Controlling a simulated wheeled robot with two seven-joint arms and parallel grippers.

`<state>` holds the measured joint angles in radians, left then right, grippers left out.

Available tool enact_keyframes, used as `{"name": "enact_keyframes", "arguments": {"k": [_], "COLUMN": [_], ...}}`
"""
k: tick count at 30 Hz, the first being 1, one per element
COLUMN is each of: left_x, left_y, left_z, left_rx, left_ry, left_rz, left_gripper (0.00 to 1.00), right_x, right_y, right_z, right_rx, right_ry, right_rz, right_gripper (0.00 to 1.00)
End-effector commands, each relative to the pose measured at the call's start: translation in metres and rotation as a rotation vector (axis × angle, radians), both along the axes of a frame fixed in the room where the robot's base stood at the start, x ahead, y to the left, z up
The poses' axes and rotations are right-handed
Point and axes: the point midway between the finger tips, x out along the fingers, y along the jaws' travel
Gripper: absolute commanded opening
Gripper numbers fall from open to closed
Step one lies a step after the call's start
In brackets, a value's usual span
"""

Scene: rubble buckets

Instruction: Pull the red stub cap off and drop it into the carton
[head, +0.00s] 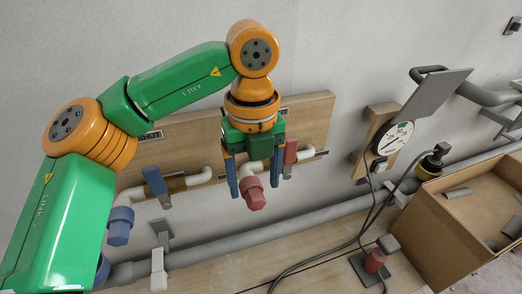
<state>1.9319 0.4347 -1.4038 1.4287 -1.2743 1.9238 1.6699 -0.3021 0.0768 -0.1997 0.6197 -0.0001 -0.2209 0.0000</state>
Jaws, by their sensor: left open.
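The red stub cap (253,198) sits on the end of a white bent pipe stub below the wooden board on the wall. My left gripper (254,187) comes down from above and is open. Its two dark blue fingers show on either side of the cap and stub, with a gap on each side; I cannot tell whether they are at the cap's depth. The carton (424,238) is an open brown box at the lower right, with several grey pieces inside. My right gripper is not in view.
A red valve lever (290,152) stands close right of the gripper. A blue cap (120,226) and blue lever (155,183) are at left. A gauge (395,138), grey pipes and a black cable (366,222) lie toward the carton. A red-and-grey fitting (376,259) stands on the bench.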

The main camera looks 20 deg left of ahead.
Motion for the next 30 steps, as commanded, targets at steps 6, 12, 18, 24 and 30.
{"name": "enact_keyframes", "arguments": {"k": [6, 12, 18, 24, 30], "left_x": [0.0, 0.0, 0.0, 0.0, 0.0], "left_y": [0.0, 0.0, 0.0, 0.0, 0.0], "left_z": [-0.035, -0.044, -0.044, -0.044, -0.044], "left_rx": [-0.001, -0.002, -0.002, -0.002, -0.002], "left_ry": [0.002, -0.001, -0.001, -0.001, -0.002], "left_rz": [0.002, 0.001, 0.001, 0.001, 0.001], "left_gripper": [0.75, 0.75, 0.56, 0.02, 0.04], "right_x": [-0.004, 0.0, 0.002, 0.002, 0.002], "right_y": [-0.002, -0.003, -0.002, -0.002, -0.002], "right_z": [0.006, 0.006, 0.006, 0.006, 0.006], "right_rx": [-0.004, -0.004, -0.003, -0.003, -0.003], "right_ry": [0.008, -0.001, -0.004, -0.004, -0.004], "right_rz": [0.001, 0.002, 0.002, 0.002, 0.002], "right_gripper": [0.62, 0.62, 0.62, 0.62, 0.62]}}
